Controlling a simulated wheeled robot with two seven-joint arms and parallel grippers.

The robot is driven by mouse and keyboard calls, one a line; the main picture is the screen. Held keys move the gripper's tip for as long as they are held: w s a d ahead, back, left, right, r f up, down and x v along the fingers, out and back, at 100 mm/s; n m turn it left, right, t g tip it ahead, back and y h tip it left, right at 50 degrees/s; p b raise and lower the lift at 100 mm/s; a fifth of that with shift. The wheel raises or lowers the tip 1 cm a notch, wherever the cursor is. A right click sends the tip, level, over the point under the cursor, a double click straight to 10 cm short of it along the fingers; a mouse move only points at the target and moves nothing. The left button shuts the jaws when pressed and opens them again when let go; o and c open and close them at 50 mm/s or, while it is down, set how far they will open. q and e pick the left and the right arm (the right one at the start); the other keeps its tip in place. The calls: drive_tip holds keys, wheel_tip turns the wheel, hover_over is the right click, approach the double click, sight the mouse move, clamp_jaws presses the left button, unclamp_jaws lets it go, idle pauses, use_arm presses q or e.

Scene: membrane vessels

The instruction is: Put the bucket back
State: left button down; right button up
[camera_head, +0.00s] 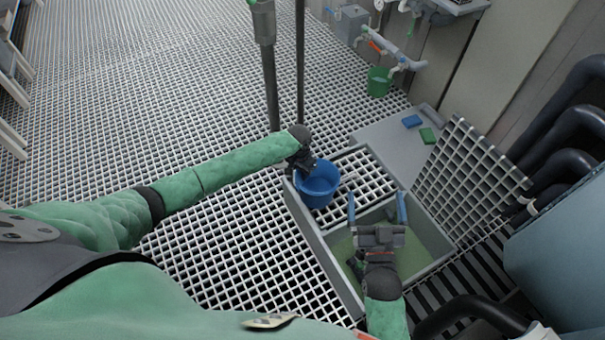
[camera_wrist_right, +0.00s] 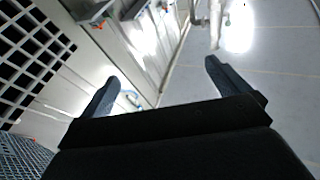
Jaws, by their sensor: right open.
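A blue bucket (camera_head: 318,184) stands upright on the grating at the left rim of an open pit (camera_head: 322,262) with greenish liquid in it. My left gripper (camera_head: 303,165) is at the bucket's upper left rim. Its fingers are dark and partly hidden, so I cannot tell whether they grip the rim. My right gripper (camera_head: 377,208) is over the pit, to the lower right of the bucket, with its two fingers spread apart and nothing between them. The right wrist view also shows the spread, empty fingers (camera_wrist_right: 160,88).
A raised grating panel (camera_head: 468,180) leans at the pit's right. A green bucket (camera_head: 378,82) stands by the wall under pipes and a tap. A blue block (camera_head: 411,121) and a green block (camera_head: 428,135) lie on a grey slab. Vertical poles (camera_head: 270,85) stand behind my left gripper. Grating at left is clear.

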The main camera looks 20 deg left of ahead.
drive_tip(key=shift+f, duration=0.1)
use_arm(q)
drive_tip(key=shift+f, duration=0.1)
use_arm(e)
drive_tip(key=shift+a+f+g, duration=0.1)
drive_tip(key=shift+f+g, duration=0.2)
drive_tip(key=shift+f, duration=0.55)
use_arm(q)
drive_tip(key=shift+f, duration=0.3)
use_arm(e)
drive_tip(key=shift+f+g, duration=0.3)
drive_tip(key=shift+f, duration=0.5)
use_arm(q)
drive_tip(key=c, duration=1.6)
unclamp_jaws()
drive_tip(key=shift+f, duration=0.1)
use_arm(e)
drive_tip(key=shift+s+f, duration=0.1)
drive_tip(key=shift+f, duration=0.65)
drive_tip(key=shift+r, duration=0.2)
